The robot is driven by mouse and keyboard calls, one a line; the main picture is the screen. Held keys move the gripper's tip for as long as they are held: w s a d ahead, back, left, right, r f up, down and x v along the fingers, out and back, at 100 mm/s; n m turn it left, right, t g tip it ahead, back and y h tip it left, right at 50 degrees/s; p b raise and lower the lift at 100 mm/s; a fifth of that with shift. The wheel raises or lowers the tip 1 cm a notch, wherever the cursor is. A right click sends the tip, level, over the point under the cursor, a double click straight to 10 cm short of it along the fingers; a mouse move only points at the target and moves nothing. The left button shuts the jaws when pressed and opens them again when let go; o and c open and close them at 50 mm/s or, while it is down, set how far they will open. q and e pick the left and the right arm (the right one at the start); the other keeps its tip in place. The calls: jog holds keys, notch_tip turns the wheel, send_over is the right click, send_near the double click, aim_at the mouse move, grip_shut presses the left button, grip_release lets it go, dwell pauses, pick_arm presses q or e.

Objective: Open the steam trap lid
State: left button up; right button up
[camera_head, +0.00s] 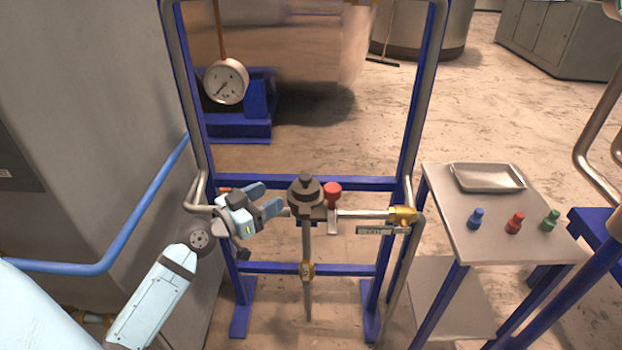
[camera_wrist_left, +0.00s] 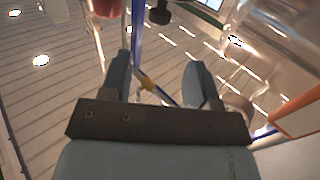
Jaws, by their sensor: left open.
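The steam trap (camera_head: 305,199) is a dark grey round body on the pipe run of the blue frame. Its dark lid with a small knob on top (camera_head: 305,180) appears seated on the body. My left gripper (camera_head: 272,198) is open and empty, just left of the trap, with its blue fingers pointing toward it and a small gap between. In the left wrist view, the two fingers (camera_wrist_left: 159,82) are spread with nothing held between them. A dark knob-like part (camera_wrist_left: 158,13) shows beyond them at the top; I cannot tell which part it is. My right gripper is not in view.
The blue frame (camera_head: 418,100) surrounds the pipes. A side table (camera_head: 482,237) at right carries a metal tray (camera_head: 487,178) and blue, red and green small pieces. A gauge (camera_head: 226,82) hangs upper left.

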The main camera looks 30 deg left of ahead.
aim_at(300, 178)
pick_arm(q)
jog(key=p+x, duration=0.1)
jog(key=x, duration=1)
jog(key=shift+w+d, duration=0.2)
jog(key=shift+w, duration=0.05)
jog(key=shift+c, duration=0.5)
grip_shut()
jog(key=shift+p, duration=0.35)
